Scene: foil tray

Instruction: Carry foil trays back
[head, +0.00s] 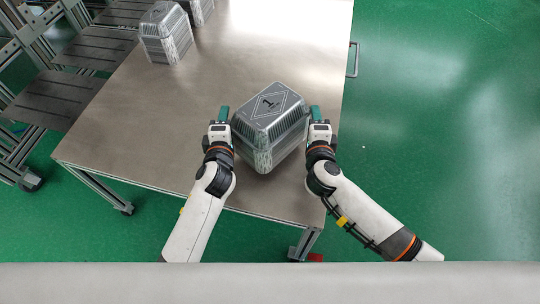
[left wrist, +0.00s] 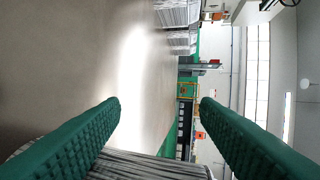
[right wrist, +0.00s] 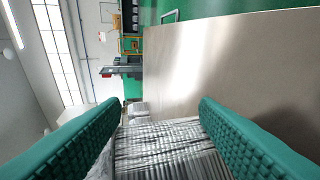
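A silver block of stacked foil trays (head: 270,118), with a dark diamond mark and a "1" on top, is at the near part of the table, turned at an angle. I cannot tell if it touches the tabletop. My left gripper (head: 224,114) is at its left side and my right gripper (head: 314,112) at its right side. In both wrist views the green fingers are wide apart. The ridged foil shows low in the left wrist view (left wrist: 150,166) and between the fingers in the right wrist view (right wrist: 165,152). Contact with the fingertips is unclear.
Another foil stack (head: 165,35) stands at the table's far left, with a further one (head: 200,10) behind it, cut by the frame. The metal table (head: 130,125) is bare elsewhere. A frame with dark shelves (head: 55,95) stands left; green floor (head: 450,110) is open right.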

